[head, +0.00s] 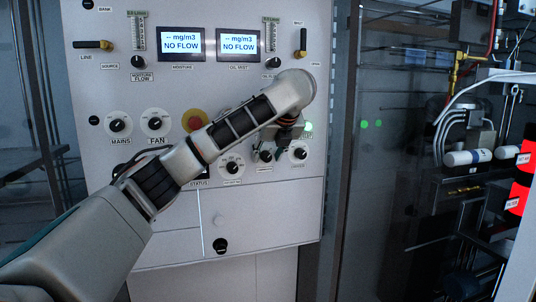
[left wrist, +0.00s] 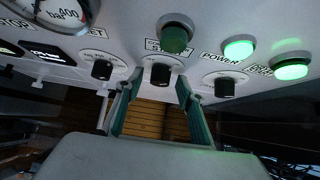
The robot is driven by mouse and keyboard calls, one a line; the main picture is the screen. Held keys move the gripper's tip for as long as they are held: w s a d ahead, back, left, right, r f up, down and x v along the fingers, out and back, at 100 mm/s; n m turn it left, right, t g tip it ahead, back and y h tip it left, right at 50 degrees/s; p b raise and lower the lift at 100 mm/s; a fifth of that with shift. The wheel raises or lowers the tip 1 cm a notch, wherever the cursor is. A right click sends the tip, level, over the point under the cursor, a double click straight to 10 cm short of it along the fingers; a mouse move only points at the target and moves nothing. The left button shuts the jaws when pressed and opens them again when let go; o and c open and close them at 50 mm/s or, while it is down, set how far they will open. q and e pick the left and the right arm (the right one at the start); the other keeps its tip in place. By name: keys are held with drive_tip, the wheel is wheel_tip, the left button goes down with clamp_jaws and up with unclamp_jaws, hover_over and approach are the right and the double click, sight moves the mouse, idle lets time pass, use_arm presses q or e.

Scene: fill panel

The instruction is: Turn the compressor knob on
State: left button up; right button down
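The white control panel (head: 270,205) carries a row of dark knobs on round white plates. In the head view, a middle-right knob (head: 265,155) and a far-right knob (head: 298,153) sit just below my left gripper (head: 288,134). Their labels are too small to read, so I cannot tell by label which is the compressor knob. In the left wrist view, my left gripper (left wrist: 156,86) is open, its two green-grey fingers spread either side of and just below the middle knob (left wrist: 160,72). I cannot tell whether they touch it. My right gripper is not in view.
Knobs on the left (left wrist: 103,69) and right (left wrist: 225,86) flank the fingers closely. Above are a dim green button (left wrist: 174,36) and lit green lamps (left wrist: 239,48). Pipework and a white cylinder (head: 466,157) stand at right.

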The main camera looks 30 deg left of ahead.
use_arm(q)
drive_tip(key=shift+s+d+r, duration=0.2)
drive_tip(key=shift+d+r, duration=0.05)
drive_tip(key=shift+r, duration=0.3)
drive_tip(key=v, duration=1.1)
drive_tip(key=shift+f, duration=0.15)
